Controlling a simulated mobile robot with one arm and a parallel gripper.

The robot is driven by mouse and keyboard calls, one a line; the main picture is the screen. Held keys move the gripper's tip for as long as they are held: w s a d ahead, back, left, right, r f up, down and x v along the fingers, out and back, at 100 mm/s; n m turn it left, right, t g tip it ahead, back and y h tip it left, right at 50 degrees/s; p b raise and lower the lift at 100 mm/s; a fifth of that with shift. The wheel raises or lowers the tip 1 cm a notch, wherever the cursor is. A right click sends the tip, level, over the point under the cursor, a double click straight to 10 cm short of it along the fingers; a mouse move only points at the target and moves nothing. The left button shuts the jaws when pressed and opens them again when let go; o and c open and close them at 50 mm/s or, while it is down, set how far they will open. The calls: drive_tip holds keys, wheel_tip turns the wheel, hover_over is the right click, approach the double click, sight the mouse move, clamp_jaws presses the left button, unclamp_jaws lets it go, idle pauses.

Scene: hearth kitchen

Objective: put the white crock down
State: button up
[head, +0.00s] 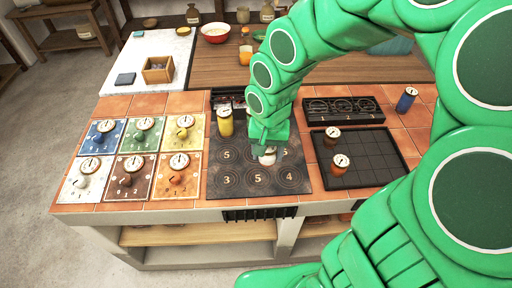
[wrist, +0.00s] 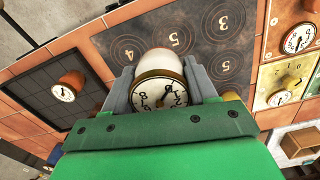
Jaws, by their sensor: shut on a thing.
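The white crock (head: 268,159) with a dial on its lid is between the fingers of my gripper (head: 263,150). In the wrist view the white crock (wrist: 157,63) shows its pale body and round dial, with a grey finger of my gripper (wrist: 160,85) against each side. It is over the dark hob plate (head: 225,182) with numbered rings, near its front middle. The number 5 ring shows just in front of it in the head view. I cannot tell whether its base touches the plate.
A yellow crock (head: 225,122) stands at the plate's back left. A black grid tray (head: 375,165) with two brown crocks lies to the right, and a black ring rack (head: 343,110) behind. Coloured dial tiles (head: 140,135) fill the left. A blue crock (head: 406,100) stands far right.

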drive_tip(key=shift+w+a+f, duration=0.4)
drive_tip(key=shift+w+f, duration=1.05)
drive_tip(key=shift+w, duration=0.5)
drive_tip(key=shift+w+a+f, duration=0.35)
drive_tip(key=shift+w+f, duration=1.15)
drive_tip(key=shift+w, duration=0.45)
drive_tip(key=shift+w+a+f, duration=0.4)
drive_tip(key=shift+w+f, duration=1.05)
drive_tip(key=shift+w, duration=0.5)
drive_tip(key=shift+w+f, duration=0.15)
drive_tip(key=shift+f, duration=1.5)
drive_tip(key=shift+f, duration=0.1)
drive_tip(key=o, duration=1.2)
drive_tip(key=shift+o, duration=0.2)
